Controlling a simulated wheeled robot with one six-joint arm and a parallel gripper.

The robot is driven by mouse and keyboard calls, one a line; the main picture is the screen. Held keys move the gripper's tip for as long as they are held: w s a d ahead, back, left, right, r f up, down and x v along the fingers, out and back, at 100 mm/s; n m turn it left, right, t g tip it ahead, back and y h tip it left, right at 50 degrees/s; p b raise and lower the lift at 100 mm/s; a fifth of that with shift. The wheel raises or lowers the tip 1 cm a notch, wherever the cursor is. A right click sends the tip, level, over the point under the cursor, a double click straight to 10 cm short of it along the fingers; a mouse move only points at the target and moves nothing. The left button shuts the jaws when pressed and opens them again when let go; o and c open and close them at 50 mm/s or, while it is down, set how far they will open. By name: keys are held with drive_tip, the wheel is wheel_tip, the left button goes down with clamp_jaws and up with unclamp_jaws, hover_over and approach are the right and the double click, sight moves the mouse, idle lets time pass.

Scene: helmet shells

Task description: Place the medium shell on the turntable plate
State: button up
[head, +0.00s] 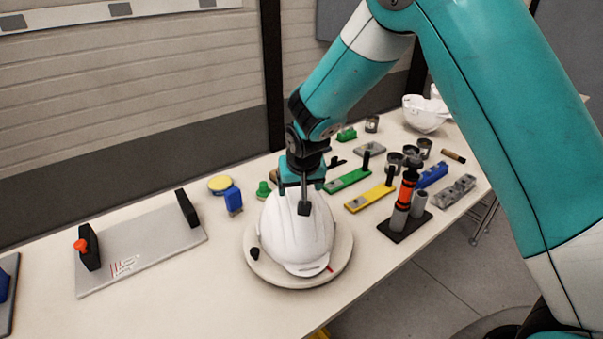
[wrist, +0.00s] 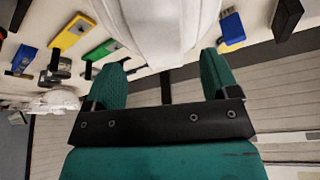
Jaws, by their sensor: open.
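A white helmet shell (head: 297,232) rests on the round, pale turntable plate (head: 340,262) in the middle of the table. My gripper (head: 303,196) is open at the top of this shell, with its fingers pointing down. In the wrist view the white shell (wrist: 165,28) fills the top middle, and my gripper (wrist: 165,85) has its two teal fingers apart below it in the picture. I cannot tell whether the fingers touch the shell. Another white shell (head: 425,113) sits at the far right end of the table; it also shows in the wrist view (wrist: 55,102).
A grey fixture plate (head: 140,255) with black uprights lies to the left. Green (head: 347,181) and yellow (head: 368,199) blocks, metal cans, and a black stand (head: 405,226) with grey and orange cylinders crowd the right side.

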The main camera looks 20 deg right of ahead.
drive_tip(key=b+v, duration=0.1)
drive_tip(key=v, duration=0.7)
drive_tip(key=s+r+n+g+y, duration=0.1)
drive_tip(key=s+r+n, duration=0.1)
drive_tip(key=s, duration=0.7)
drive_tip(key=s+a+r+n+g+y, duration=0.1)
drive_tip(key=s+r+n+g+y, duration=0.1)
drive_tip(key=s, duration=0.8)
drive_tip(key=s+a+r+n+g+y, duration=0.1)
drive_tip(key=s+r+n, duration=0.3)
drive_tip(key=s, duration=0.6)
drive_tip(key=shift+a+r+g+y, duration=0.25)
drive_tip(key=shift+r+g+y, duration=0.05)
drive_tip(key=shift+r, duration=0.1)
